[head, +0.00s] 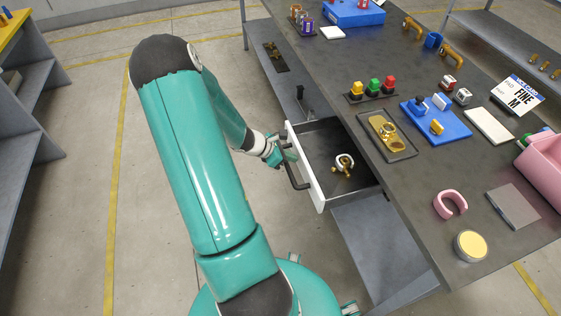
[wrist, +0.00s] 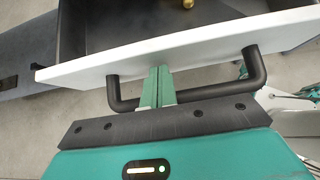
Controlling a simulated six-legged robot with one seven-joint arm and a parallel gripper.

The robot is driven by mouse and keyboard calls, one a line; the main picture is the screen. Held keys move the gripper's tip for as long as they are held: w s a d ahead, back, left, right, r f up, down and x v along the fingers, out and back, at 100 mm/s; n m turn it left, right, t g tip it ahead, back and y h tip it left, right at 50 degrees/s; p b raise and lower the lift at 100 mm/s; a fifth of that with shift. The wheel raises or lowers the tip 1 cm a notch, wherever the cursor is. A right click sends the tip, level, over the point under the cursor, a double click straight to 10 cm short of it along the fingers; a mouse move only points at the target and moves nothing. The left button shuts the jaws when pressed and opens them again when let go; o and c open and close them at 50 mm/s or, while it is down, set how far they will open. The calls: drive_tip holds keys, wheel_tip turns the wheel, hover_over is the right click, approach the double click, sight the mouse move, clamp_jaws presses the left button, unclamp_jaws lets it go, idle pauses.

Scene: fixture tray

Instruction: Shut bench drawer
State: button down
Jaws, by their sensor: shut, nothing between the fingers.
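The bench drawer (head: 318,180) stands pulled out from under the grey bench, with a white front and a dark inside. Its black bar handle (head: 294,172) faces my arm. My gripper (head: 284,156) is at the drawer front beside the handle. In the wrist view the green fingers of my gripper (wrist: 158,72) are together and empty. They cross the black handle (wrist: 205,92) and their tips are at the white drawer front (wrist: 190,48). I cannot tell whether they touch it.
The bench top (head: 400,180) carries a blue fixture tray (head: 455,128), a brass part on a dark plate (head: 388,130), coloured buttons (head: 373,86), a pink ring (head: 449,205) and a pink bin (head: 546,165). A lower shelf (head: 375,240) is under the drawer. The floor to the left is clear.

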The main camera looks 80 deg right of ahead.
hover_over(334, 154)
drive_tip(key=shift+f, duration=0.15)
drive_tip(key=shift+a, duration=0.1)
drive_tip(key=v, duration=1)
drive_tip(key=shift+w, duration=0.15)
